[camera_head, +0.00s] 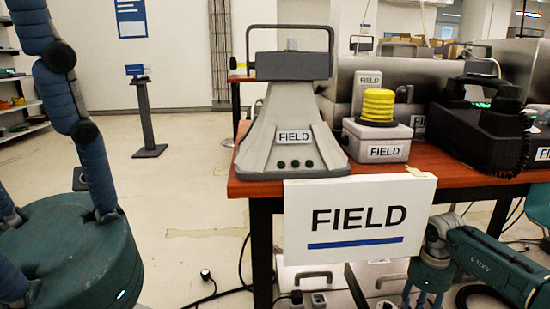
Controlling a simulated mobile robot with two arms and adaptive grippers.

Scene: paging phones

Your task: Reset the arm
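My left arm (70,95) stands raised along the left edge, with its blue padded links running up out of the top of the picture. Its gripper is not visible. My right arm (490,262) is low at the lower right, in front of the table. The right gripper (422,298) points down below the tabletop, beside the lower right of the white FIELD sign (358,216). Its fingers are cut off by the bottom edge, so whether it is open or shut cannot be told.
A wooden table (262,189) holds a grey FIELD device (293,136), a box with a yellow ribbed top (378,106) and a black phone (490,125). Grey cases sit beneath it. A dark post (146,112) stands on open floor behind, and a cable lies on the floor.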

